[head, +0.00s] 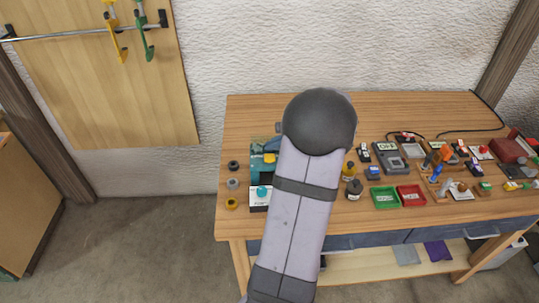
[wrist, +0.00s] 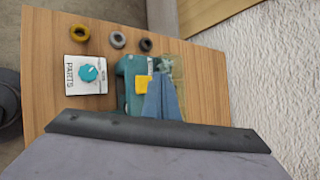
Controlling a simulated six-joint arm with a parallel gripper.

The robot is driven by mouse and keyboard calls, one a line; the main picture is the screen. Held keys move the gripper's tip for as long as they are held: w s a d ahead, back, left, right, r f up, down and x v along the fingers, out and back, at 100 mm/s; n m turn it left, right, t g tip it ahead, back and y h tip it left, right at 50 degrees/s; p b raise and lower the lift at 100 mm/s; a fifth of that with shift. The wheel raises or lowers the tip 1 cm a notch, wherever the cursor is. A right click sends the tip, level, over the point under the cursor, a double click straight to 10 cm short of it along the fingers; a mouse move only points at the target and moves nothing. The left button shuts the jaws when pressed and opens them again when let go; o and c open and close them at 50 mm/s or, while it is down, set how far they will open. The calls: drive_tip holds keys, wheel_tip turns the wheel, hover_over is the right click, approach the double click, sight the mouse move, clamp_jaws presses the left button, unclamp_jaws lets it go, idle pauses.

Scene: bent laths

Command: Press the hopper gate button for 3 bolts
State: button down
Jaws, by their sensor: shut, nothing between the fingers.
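A teal hopper machine (wrist: 124,72) stands on the bench, with a see-through, yellowish part (wrist: 174,66) at its far side. In the head view, the teal machine (head: 257,162) is partly hidden by my arm. A yellow square piece (wrist: 142,84) shows on it; I cannot tell whether this is the gate button. My gripper (wrist: 161,78) has blue fingers, shut and empty, over the machine beside the yellow piece. I cannot tell whether they touch it. A white PARTS box (wrist: 86,88) with a teal knob (wrist: 92,72) stands beside the machine. No loose bolts are clear to see.
Right of my arm are small jars (head: 353,190), a green tray (head: 385,198), a red tray (head: 411,196), a grey OFF device (head: 390,157) and cluttered tools. A wall stands behind the bench.

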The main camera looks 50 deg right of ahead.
sight(273, 159)
drive_tip(key=shift+r+p, duration=1.2)
drive_tip(key=shift+r, duration=0.7)
idle(1.1)
